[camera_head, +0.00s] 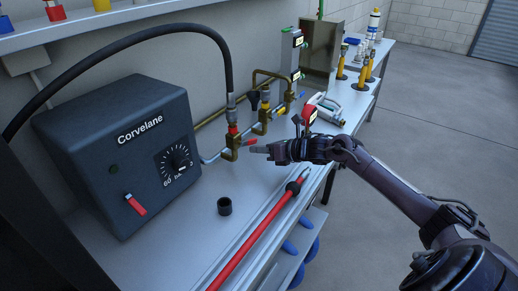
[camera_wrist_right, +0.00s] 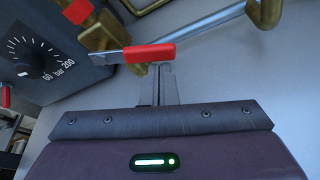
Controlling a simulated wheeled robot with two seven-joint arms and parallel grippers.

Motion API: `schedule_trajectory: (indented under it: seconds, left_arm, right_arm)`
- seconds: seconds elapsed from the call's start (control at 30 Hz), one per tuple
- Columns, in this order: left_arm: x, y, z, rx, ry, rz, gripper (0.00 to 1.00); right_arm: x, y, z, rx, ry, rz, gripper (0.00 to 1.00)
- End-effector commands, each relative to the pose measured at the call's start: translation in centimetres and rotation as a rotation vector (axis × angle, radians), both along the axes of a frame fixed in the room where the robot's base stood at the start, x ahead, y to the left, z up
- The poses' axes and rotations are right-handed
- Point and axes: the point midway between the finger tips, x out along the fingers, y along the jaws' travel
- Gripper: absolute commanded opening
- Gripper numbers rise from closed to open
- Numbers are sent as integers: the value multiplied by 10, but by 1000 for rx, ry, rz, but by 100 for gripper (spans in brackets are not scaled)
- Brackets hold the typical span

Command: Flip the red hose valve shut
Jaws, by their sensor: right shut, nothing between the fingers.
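The red-handled valve has a brass body (camera_head: 230,150) at the lower end of the black hose, with a red band above it. Its red lever (camera_head: 250,142) sticks out to the right, towards my right gripper (camera_head: 262,150). In the right wrist view the red lever (camera_wrist_right: 150,53) lies roughly crosswise, joined to the brass body (camera_wrist_right: 106,30) at its left. My right gripper (camera_wrist_right: 162,70) is shut and empty, its fingertips right at the lever's near edge. I cannot tell whether they touch it. My left gripper is not in view.
A black Corvelane box (camera_head: 120,150) with a dial stands left of the valve. A similar valve with a yellow band (camera_head: 265,104) is just behind. Free floor is at right.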

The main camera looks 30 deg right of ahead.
Motion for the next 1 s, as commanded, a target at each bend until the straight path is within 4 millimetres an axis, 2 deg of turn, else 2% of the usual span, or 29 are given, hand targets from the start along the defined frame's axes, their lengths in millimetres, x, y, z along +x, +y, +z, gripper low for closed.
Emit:
schedule_trajectory:
  seconds: [0.37, 0.57, 0.8, 1.0]
  left_arm:
    - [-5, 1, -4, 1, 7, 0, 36]
    - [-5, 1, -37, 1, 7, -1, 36]
    - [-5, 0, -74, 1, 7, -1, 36]
    - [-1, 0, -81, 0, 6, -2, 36]
  right_arm:
    - [0, 0, -1, -10, -3, 0, 0]
    - [2, -5, -2, -129, -51, 2, 0]
    - [4, -10, 11, -300, -126, 1, 0]
    - [5, -11, 23, -315, -133, -1, 0]
